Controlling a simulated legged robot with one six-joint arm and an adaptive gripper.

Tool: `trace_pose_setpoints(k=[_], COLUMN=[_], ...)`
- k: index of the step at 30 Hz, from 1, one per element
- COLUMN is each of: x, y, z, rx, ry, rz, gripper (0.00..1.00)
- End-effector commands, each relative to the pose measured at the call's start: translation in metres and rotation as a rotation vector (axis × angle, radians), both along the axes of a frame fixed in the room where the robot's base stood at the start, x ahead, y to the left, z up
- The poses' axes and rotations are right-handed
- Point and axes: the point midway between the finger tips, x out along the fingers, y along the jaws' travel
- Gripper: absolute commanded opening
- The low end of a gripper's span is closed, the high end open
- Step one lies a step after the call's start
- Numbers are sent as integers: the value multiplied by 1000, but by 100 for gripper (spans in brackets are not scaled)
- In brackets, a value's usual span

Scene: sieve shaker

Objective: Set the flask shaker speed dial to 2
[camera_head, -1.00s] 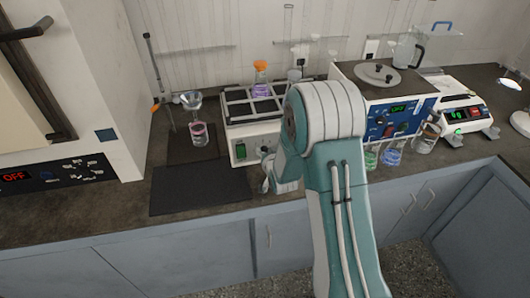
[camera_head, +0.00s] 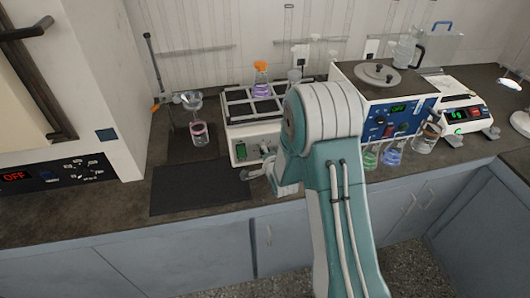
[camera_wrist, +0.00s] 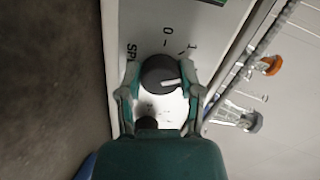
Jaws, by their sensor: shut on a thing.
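The flask shaker (camera_head: 243,129) stands on the counter with a slotted platform on top and a green switch on its front. Its dark round speed dial (camera_wrist: 154,70) shows in the wrist view, with a white pointer aimed to the right. The printed 0 is above the dial and the 1 at its upper right; no 2 is readable, and a finger covers part of the panel on the right. My gripper (camera_wrist: 160,90) has a finger on either side of the dial and is shut on it. In the head view my gripper (camera_head: 262,172) is at the shaker's front, partly behind my arm.
A purple flask with an orange top (camera_head: 261,84) stands on the shaker platform. A dark mat (camera_head: 200,188) lies in front to the left. A blue-fronted device (camera_head: 410,117) stands to the right, with small flasks (camera_head: 392,155) before it. A balance (camera_head: 462,115) is further right.

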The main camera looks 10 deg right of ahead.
Motion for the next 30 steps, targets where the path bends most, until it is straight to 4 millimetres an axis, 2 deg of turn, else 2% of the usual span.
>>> trace_pose_setpoints(k=[6, 15, 30], x=[0, -1, -1], y=[0, 0, 0], z=[-2, -3, -4], rx=[167, 322, 385], ry=[4, 6, 9], rz=[-62, -120, -144], gripper=[0, 0, 0])
